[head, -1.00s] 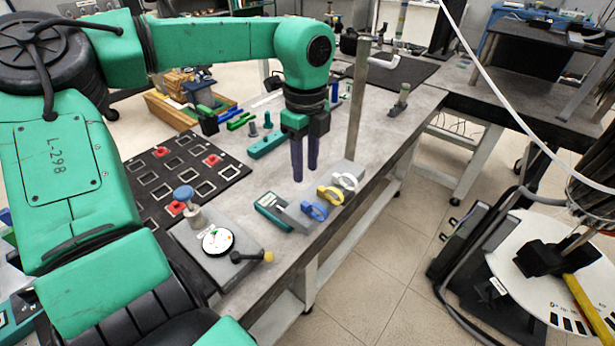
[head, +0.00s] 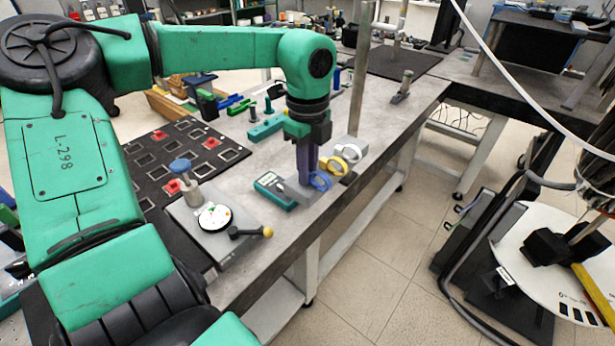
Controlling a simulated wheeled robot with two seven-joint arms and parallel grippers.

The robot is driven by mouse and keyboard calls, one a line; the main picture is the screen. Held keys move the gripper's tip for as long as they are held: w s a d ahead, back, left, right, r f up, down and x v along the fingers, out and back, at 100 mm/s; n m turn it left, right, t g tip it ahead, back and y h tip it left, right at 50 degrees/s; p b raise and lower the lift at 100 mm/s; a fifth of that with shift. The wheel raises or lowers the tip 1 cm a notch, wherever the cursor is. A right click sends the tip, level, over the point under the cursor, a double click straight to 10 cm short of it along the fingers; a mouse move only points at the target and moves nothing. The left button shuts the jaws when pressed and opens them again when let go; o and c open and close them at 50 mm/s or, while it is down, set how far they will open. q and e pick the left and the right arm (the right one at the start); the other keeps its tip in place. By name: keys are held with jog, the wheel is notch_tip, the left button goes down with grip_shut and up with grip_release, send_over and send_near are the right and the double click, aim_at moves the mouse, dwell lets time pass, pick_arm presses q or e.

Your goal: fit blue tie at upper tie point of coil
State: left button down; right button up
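The blue tie (head: 321,181) is a small open ring in a grey holder on the bench, at the left end of a row with a yellow tie (head: 338,166) and a white tie (head: 349,152). My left gripper (head: 307,180) points down, its dark purple fingers beside the blue tie and partly overlapping it in the view. The gap between the fingers is hard to see, and I cannot tell whether they touch the tie. A bundle of dark strands, perhaps the coil (head: 603,140), is cut off at the right edge; its upper tie point is not discernible. My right gripper is out of view.
A teal meter (head: 274,190) and a grey block with a dial (head: 215,217) and a yellow-tipped lever stand left of the ties. A metal post (head: 360,75) rises behind them. A white disc (head: 535,285) stands right, across open floor.

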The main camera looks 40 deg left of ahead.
pick_arm(q)
jog(key=c, duration=1.4)
grip_release()
grip_shut()
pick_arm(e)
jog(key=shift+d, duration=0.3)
pick_arm(q)
jog(key=shift+r, duration=0.1)
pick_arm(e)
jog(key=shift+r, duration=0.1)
pick_arm(q)
jog(key=shift+r+p, duration=0.55)
jog(key=shift+r, duration=0.25)
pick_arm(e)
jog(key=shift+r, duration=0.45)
pick_arm(q)
jog(key=shift+r, duration=0.1)
jog(key=shift+r+p, duration=1.1)
jog(key=shift+r, duration=0.6)
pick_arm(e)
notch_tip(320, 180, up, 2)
pick_arm(q)
jog(key=shift+f, duration=0.1)
